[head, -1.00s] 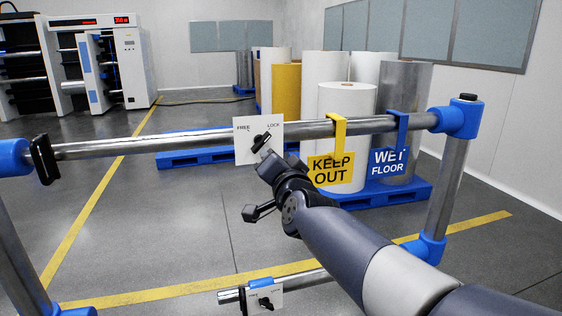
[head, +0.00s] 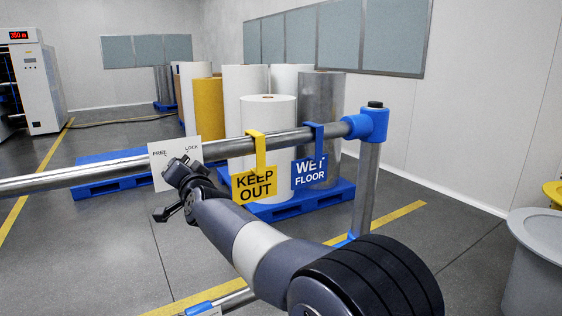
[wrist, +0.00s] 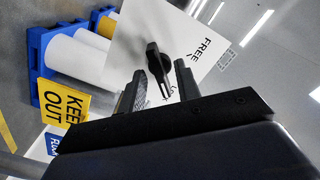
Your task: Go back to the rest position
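My gripper (head: 178,166) is in front of a white plate (head: 158,178) marked FREE and LOCK, on the upper rail. In the wrist view, my gripper (wrist: 160,84) has its two fingers apart. A black knob (wrist: 154,56) on the white plate (wrist: 128,42) shows between the fingertips, with a gap visible on the right side. I cannot tell whether a finger touches it. In the head view the gripper covers most of the knob.
A yellow KEEP OUT sign (head: 254,184) and a blue WET FLOOR sign (head: 309,173) hang from the metal rail (head: 80,175), right of the plate. Rolls (head: 268,115) stand on a blue pallet (head: 325,198) behind. A grey bin (head: 540,250) stands at right. Floor beyond the rail's right post is clear.

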